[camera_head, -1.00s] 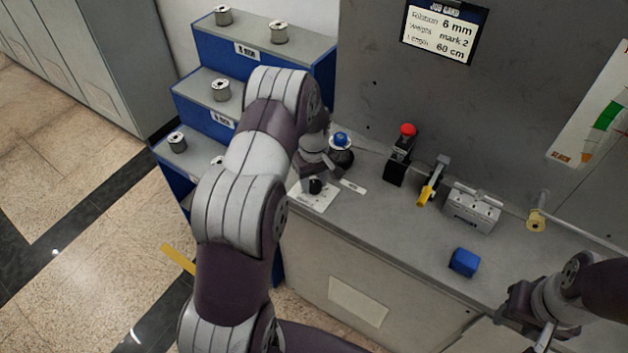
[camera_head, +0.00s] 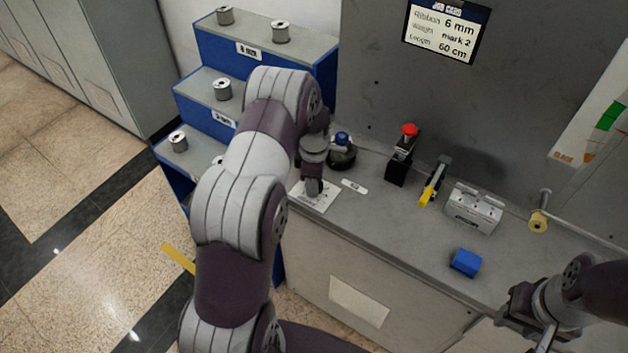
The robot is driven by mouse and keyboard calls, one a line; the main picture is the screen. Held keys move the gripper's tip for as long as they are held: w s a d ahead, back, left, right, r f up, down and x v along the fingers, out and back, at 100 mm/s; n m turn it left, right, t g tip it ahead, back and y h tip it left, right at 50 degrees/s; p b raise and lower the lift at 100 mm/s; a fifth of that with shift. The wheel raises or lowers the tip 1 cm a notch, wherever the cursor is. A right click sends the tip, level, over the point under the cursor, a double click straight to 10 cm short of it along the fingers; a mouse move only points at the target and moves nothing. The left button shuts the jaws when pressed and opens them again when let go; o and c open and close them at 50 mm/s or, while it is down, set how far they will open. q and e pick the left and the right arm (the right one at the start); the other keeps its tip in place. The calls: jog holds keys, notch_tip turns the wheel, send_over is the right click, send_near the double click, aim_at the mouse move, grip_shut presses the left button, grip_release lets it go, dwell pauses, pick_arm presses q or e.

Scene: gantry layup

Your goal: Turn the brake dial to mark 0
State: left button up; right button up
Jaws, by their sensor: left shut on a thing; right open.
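The brake dial's white scale plate (camera_head: 326,202) lies flat on the grey bench top at its left end. My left gripper (camera_head: 313,190) points down over the plate and is shut on the dial's dark knob, which it mostly hides. The marks on the plate are too small to read, so I cannot tell where the dial points. My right gripper (camera_head: 540,346) is at the lower right edge of the view, open, in front of the bench and apart from everything on it; its tips are partly cut off.
Behind the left gripper stands a dark round base with a blue top (camera_head: 342,139). Along the bench are a red button (camera_head: 409,130), a yellow-handled lever (camera_head: 428,192), a grey block (camera_head: 473,208) and a blue block (camera_head: 466,262). A screen (camera_head: 446,30) reads 6 mm, mark 2, 60 cm.

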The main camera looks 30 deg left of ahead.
pick_arm(q)
jog(key=n, duration=0.6)
jog(key=shift+w+r, duration=0.1)
jog(key=shift+r, duration=0.1)
jog(key=shift+n, duration=0.4)
jog(key=o, duration=1.1)
jog(key=shift+c, duration=0.2)
jog(key=shift+d, duration=0.1)
notch_tip(320, 180, up, 13)
jog(key=b, duration=0.1)
jog(key=shift+f+b, duration=0.2)
jog(key=shift+b, duration=0.15)
